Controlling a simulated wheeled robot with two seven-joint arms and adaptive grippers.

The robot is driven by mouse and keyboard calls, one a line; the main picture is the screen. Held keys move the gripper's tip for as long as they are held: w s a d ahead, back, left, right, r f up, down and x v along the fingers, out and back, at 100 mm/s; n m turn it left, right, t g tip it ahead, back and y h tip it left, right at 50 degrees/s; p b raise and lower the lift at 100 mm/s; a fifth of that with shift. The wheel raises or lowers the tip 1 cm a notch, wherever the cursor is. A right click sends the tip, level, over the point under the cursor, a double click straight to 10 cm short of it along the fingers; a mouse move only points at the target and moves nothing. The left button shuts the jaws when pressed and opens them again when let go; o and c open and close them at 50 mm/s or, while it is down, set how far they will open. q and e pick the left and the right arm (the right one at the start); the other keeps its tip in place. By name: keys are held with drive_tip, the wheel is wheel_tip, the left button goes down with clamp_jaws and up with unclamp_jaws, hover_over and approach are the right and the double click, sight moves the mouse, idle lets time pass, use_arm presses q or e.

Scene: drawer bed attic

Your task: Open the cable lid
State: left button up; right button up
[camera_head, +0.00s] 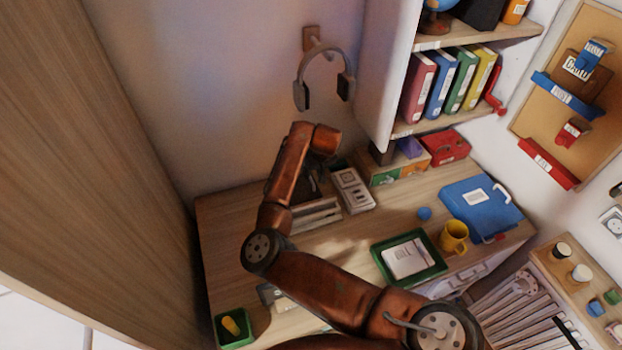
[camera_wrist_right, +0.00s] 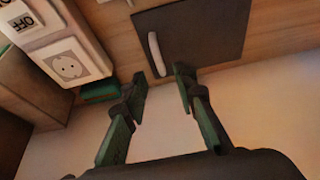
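The cable lid (camera_wrist_right: 208,32) is a dark square panel in the wood desk top, seen in the right wrist view. It lies flat and looks closed. A pale bar handle (camera_wrist_right: 155,54) stands near its edge on the gripper side. My right gripper (camera_wrist_right: 160,82) is open, with its two green-padded fingers to either side of the handle's near end. I cannot tell whether they touch it. My left gripper is not in view.
A socket box (camera_head: 352,190) stands right of my right gripper in the head view; it also shows in the wrist view (camera_wrist_right: 68,62). Headphones (camera_head: 324,82) hang on the wall above. A green tray (camera_head: 436,268) and yellow mug (camera_head: 454,236) stand further right on the desk.

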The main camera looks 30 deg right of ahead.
sight(311, 179)
drive_tip(key=b+x, duration=0.1)
drive_tip(key=x, duration=0.4)
drive_tip(key=shift+d+f, duration=0.1)
drive_tip(key=shift+f, duration=0.1)
drive_tip(key=shift+c, duration=0.6)
clamp_jaws()
